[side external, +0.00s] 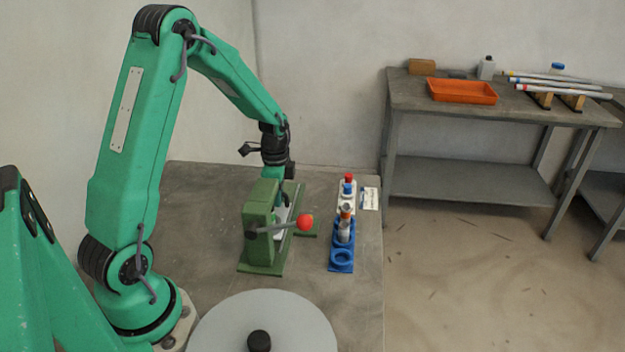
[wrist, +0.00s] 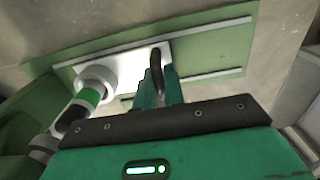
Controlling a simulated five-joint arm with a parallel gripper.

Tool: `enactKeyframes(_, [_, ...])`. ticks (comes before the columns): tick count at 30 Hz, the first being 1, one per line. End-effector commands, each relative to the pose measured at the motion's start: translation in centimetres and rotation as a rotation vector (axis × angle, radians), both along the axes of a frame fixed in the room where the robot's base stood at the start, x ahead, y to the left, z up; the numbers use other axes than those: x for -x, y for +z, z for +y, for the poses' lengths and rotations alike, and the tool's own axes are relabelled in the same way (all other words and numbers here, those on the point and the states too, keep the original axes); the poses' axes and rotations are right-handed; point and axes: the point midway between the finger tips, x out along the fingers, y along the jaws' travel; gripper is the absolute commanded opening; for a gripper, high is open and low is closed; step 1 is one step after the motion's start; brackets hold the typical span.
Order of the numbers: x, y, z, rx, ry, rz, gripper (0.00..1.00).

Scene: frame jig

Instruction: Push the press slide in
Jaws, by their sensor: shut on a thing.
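The green press (side external: 259,222) stands on the table with a lever ending in a red ball (side external: 305,221). Its white slide (wrist: 128,66) lies between two pale rails on a green base plate (wrist: 215,50). The slide also shows, partly hidden, behind the press body in the side view. A dark upright handle (wrist: 157,62) stands on the slide. My gripper (wrist: 160,88) is shut on this handle. In the side view my gripper (side external: 283,196) reaches down behind the press.
A blue holder (side external: 341,258) with several small parts stands right of the press, with a white label card (side external: 370,198) beside it. A grey round disc (side external: 262,325) is in front. A back bench (side external: 415,93) carries an orange tray (side external: 463,92).

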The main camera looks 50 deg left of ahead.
Motion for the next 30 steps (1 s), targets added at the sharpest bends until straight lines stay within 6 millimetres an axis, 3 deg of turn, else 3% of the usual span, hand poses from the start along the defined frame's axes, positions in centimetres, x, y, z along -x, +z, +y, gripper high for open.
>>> enactKeyframes(30, [0.64, 0.17, -0.71, -0.001, 0.000, -0.004, 0.00])
